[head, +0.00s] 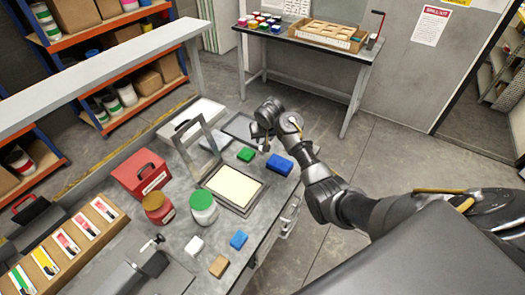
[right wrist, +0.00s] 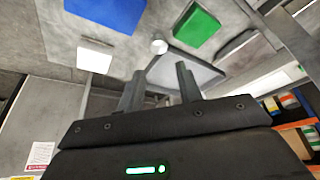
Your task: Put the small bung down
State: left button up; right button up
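The small bung (right wrist: 159,46) looks like a pale grey round piece in the right wrist view. It shows just past the fingertips, between a blue block and a green block, and I cannot tell whether it rests on the bench. My right gripper (head: 262,143) is over the far end of the grey bench (head: 222,237). In the right wrist view its two fingers (right wrist: 160,72) stand apart with a gap between them, and neither touches the bung there. My left gripper is not in view.
The green block (head: 246,155) and blue block (head: 279,165) lie close to the right gripper. A framed cream panel (head: 234,187), two jars, a red box (head: 141,174) and a standing grey frame (head: 192,149) crowd the bench. A flat grey frame (right wrist: 187,72) is near the fingers.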

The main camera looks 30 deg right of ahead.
jog(key=shift+x, duration=3)
jog(key=b+x, duration=0.3)
jog(key=x, duration=0.1)
jog(key=shift+s+d+b, duration=0.15)
jog(key=shift+b, duration=0.2)
jog(key=shift+w+f+b, duration=0.25)
jog(key=shift+b, duration=0.35)
jog(key=shift+r, duration=0.1)
jog(key=c, duration=0.6)
